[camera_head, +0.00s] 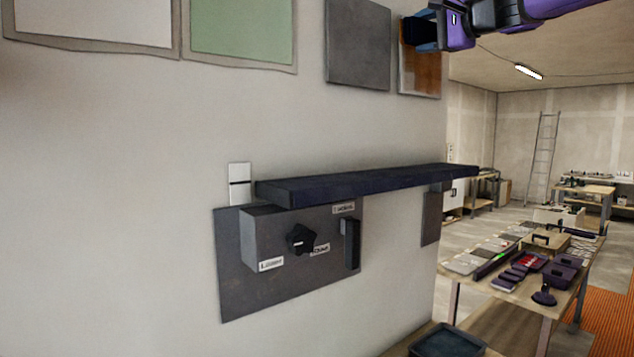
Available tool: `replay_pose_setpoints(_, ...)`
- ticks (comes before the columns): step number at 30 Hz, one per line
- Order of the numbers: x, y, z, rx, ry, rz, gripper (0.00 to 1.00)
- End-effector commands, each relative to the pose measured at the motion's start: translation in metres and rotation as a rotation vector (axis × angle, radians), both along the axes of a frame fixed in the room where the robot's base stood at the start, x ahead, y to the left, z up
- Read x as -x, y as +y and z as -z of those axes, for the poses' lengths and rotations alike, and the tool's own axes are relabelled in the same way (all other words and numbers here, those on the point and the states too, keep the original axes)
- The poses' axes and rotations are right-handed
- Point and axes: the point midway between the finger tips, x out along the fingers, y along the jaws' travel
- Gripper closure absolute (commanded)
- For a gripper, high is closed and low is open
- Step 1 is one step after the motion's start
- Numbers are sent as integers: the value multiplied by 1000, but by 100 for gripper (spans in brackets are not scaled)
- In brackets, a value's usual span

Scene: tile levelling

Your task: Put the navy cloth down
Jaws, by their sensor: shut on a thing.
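My gripper (438,28) is at the top right, high beside the wall. It is shut on a small dark blue piece, which looks like the navy cloth (416,33). The cloth is in front of a brown-orange tile panel (420,70) on the wall. I cannot tell whether the cloth touches the panel. The fingers partly hide the cloth.
A dark shelf (370,183) juts from the wall above a grey box with a knob (290,240). Tile panels (358,45) hang along the top. A workbench (565,300) with several tools stands at right. A dark tray (447,342) is at the bottom.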

Motion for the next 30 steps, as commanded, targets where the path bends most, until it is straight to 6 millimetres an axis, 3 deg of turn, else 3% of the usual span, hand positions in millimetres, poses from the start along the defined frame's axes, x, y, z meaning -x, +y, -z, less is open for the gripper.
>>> replay_pose_setpoints(7,-13,10,0,0,0,-1,61)
replay_pose_setpoints(19,-12,9,0,0,0,0,61)
replay_pose_setpoints(30,26,-18,-1,0,-1,1,61)
